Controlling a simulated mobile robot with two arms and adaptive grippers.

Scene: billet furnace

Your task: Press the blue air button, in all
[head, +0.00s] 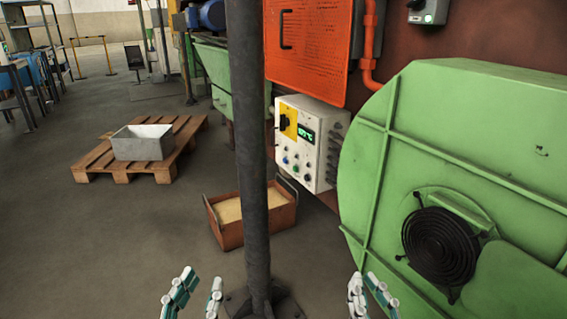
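A white control box (318,128) with a yellow-backed black switch, a green-lit display and several small knobs and buttons is mounted right of the dark post. A small blue button (285,160) seems to sit low on its face, near the left edge; it is tiny in the picture. My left gripper (202,277) is open and empty at the bottom edge, left of the post. My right gripper (363,275) is open and empty at the bottom edge, right of the post. Both are well below the box and apart from it.
A dark vertical post (253,150) stands in front, close to the box's left side. A brown bin (231,236) of yellowish material sits on the floor below the box. A large green blower housing (450,120) fills the right. A pallet (98,160) with a grey tub lies left.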

